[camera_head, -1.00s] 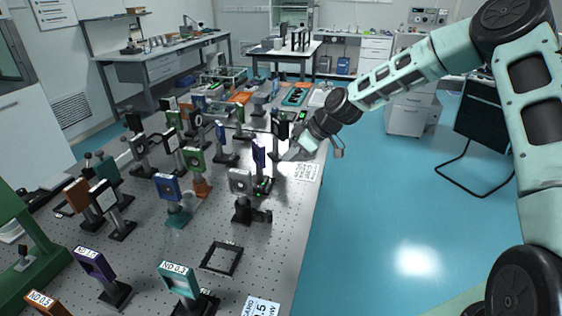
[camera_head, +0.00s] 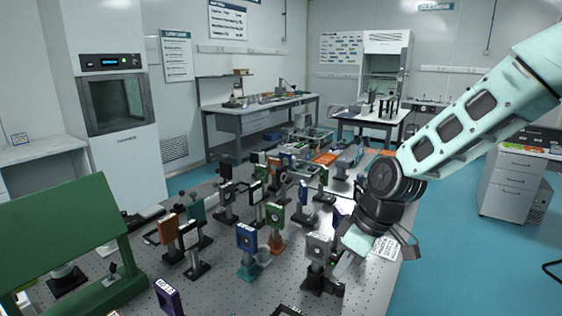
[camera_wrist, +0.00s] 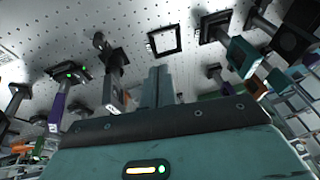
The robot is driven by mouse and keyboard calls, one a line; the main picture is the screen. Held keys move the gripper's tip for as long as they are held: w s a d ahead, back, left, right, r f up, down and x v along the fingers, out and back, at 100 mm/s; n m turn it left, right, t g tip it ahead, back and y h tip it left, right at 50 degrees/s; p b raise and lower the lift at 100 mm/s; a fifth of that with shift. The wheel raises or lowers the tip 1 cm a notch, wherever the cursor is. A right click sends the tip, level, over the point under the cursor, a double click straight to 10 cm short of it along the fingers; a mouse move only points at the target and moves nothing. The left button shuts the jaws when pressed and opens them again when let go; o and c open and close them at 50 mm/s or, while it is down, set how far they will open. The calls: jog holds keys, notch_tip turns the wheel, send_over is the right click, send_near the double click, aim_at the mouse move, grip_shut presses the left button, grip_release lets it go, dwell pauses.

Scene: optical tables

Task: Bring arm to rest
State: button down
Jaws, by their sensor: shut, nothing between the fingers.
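My gripper (camera_head: 346,266) hangs over the right part of the perforated optical table (camera_head: 222,292) in the head view, pointing down and left. Its fingers are together with nothing between them, and they also show in the wrist view (camera_wrist: 158,86). The arm comes in from the upper right. A grey mounted optic (camera_head: 318,248) stands just left of the gripper in the head view; I cannot tell whether they touch. The wrist view shows a black square frame (camera_wrist: 164,41) on the table beyond the fingertips.
Several mounted optics crowd the table, among them a blue one (camera_head: 246,237) and an orange one (camera_head: 168,229). A green stand (camera_head: 65,240) is at the left. The blue floor (camera_head: 460,270) right of the table is open, with a drawer cabinet (camera_head: 514,182) beyond.

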jog(key=s+r+m+h, duration=0.1)
jog(key=s+r, duration=0.1)
jog(key=s, duration=1)
jog(key=s+d+r+m+h, duration=0.1)
jog(key=s+r+m+h, duration=0.1)
jog(key=s, duration=1)
jog(key=shift+d+r+g, duration=0.2)
jog(key=shift+r+g, duration=0.1)
jog(key=shift+r, duration=0.3)
jog(key=shift+a, duration=0.15)
